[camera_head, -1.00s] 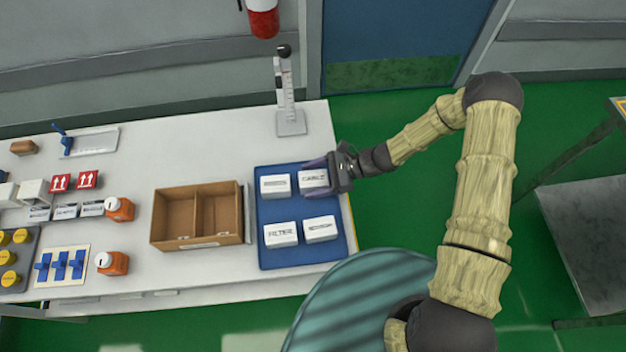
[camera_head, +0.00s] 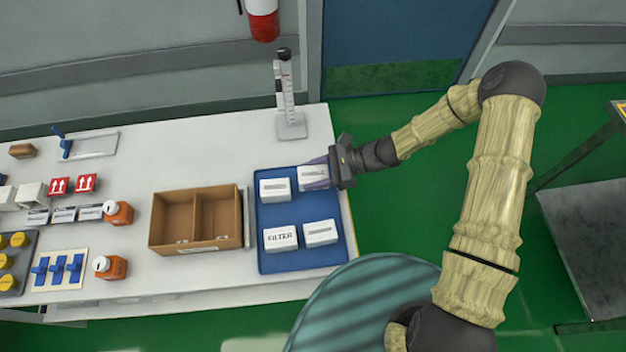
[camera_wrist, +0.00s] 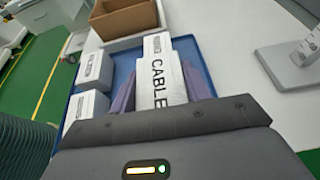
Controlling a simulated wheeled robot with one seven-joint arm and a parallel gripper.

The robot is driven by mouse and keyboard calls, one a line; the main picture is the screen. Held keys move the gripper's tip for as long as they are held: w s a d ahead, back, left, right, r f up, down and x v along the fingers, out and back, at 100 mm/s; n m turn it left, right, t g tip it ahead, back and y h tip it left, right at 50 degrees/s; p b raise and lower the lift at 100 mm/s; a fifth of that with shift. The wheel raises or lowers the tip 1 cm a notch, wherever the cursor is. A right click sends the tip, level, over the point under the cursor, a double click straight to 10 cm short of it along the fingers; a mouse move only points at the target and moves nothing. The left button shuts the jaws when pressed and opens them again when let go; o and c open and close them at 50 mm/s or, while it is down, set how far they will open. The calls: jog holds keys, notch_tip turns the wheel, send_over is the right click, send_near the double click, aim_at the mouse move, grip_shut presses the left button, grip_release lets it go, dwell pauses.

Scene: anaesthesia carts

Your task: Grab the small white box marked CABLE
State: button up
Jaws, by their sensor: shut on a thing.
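The small white box marked CABLE (camera_wrist: 160,78) is between the two purple fingers of my gripper (camera_wrist: 158,85) in the wrist view, with its lettering facing up. In the head view the CABLE box (camera_head: 311,176) is at the back right of the blue tray (camera_head: 298,212), partly covered by my gripper (camera_head: 322,173). My gripper reaches it from the right and is shut on it. I cannot tell whether the box is clear of the tray floor.
The tray also holds a white FILTER box (camera_head: 281,239), a white box (camera_head: 320,233) at front right and another (camera_head: 275,189) at back left. A brown divided box (camera_head: 160,222) stands left of the tray. A stand with a marked column (camera_head: 290,128) rises behind it.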

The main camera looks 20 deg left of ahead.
aim_at(314, 173)
notch_tip(314, 173, up, 6)
jog(key=shift+f, duration=0.2)
dwell(0.5)
